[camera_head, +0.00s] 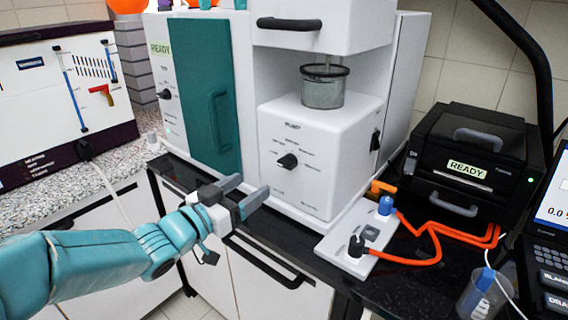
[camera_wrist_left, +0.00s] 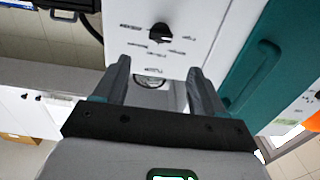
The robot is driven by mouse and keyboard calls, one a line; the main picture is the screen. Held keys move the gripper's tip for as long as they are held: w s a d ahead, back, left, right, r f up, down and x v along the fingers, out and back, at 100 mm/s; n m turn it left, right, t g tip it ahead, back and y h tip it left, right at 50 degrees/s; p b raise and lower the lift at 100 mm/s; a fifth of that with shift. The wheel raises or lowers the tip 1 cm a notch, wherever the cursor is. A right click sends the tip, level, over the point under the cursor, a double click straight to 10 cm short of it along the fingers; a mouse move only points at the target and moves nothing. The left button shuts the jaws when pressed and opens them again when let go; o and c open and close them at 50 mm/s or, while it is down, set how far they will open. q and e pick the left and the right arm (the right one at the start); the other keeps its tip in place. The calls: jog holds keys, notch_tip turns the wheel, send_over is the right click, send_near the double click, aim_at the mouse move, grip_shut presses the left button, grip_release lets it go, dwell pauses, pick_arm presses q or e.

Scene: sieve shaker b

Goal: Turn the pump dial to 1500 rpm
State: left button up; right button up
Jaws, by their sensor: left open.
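A black dial (camera_head: 287,161) sits on the front of the white box-shaped unit (camera_head: 325,185) in the middle. Small markings surround it, too small to read. In the left wrist view the dial (camera_wrist_left: 159,33) shows beyond the fingertips, near the top. My left gripper (camera_head: 250,189) is open and empty, in front of the unit and below and left of the dial, apart from it. It also shows in the left wrist view (camera_wrist_left: 159,72) with its two fingers spread. My right gripper is not in view.
A glass-like vessel (camera_head: 325,87) stands on the unit. Left is a teal door (camera_head: 212,115) with a handle and another small dial (camera_head: 164,94). A white socket strip (camera_head: 341,257) with an orange cable (camera_head: 432,240) lies at right, before a black READY device (camera_head: 470,165).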

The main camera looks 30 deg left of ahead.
aim_at(283, 164)
pick_arm(q)
jog(key=w, duration=0.3)
jog(key=w+p, duration=0.1)
jog(key=w, duration=0.3)
jog(key=w+d, duration=0.1)
jog(key=w, duration=0.2)
jog(key=shift+w, duration=0.3)
jog(key=shift+w+r, duration=0.1)
jog(key=shift+w, duration=0.4)
jog(key=shift+w, duration=0.1)
jog(key=c, duration=1.1)
jog(key=shift+o, duration=0.2)
